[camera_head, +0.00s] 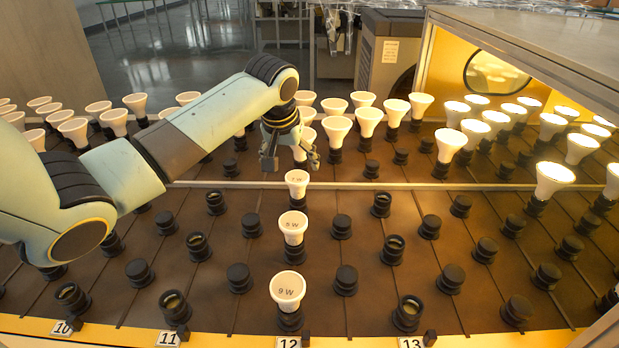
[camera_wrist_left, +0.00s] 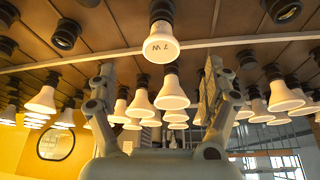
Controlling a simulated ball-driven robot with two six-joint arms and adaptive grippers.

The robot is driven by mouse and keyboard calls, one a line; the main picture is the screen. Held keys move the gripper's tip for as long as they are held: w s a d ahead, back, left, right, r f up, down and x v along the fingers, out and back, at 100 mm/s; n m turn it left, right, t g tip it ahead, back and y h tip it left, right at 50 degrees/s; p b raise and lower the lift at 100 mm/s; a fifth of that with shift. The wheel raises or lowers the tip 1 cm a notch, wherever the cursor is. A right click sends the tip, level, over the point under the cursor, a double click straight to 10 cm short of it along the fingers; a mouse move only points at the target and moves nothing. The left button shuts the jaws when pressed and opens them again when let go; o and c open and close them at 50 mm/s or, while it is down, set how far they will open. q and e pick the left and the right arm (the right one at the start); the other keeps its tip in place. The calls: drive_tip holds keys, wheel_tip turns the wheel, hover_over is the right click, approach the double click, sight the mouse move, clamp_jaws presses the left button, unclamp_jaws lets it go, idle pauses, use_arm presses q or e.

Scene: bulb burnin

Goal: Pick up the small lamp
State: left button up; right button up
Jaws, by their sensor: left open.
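Three white lamps stand upright in dark sockets in one column of the rack: one marked 7 W (camera_head: 297,184) farthest back, one whose label looks like 5 W or 6 W (camera_head: 293,228) in the middle, and one marked 9 W (camera_head: 288,291) nearest. I cannot tell for sure which is smallest. My left gripper (camera_head: 290,161) is open and empty, just behind and above the 7 W lamp. In the left wrist view, turned upside down, the 7 W lamp (camera_wrist_left: 161,45) lies ahead, between the lines of the open fingers (camera_wrist_left: 160,78). My right gripper is out of view.
A rail (camera_head: 400,187) crosses behind the 7 W lamp. Rows of white lamps (camera_head: 368,118) stand beyond it. Empty dark sockets (camera_head: 342,226) flank the column. A lit cabinet (camera_head: 428,75) stands at the right. Number plates (camera_head: 290,343) line the front edge.

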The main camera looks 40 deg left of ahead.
sight(297, 177)
use_arm(q)
drive_tip(key=x, duration=0.4)
drive_tip(key=shift+w+f+b, duration=0.2)
drive_tip(key=shift+f+b, duration=0.05)
drive_tip(key=shift+b, duration=0.15)
drive_tip(key=x, duration=0.4)
drive_tip(key=a+b+x, duration=0.1)
drive_tip(key=x, duration=0.1)
drive_tip(key=shift+w+r, duration=0.1)
drive_tip(key=shift+w, duration=0.3)
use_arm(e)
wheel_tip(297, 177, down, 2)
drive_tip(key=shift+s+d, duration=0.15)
use_arm(q)
drive_tip(key=shift+c, duration=0.3)
drive_tip(key=c, duration=1.2)
drive_tip(key=shift+r, duration=0.15)
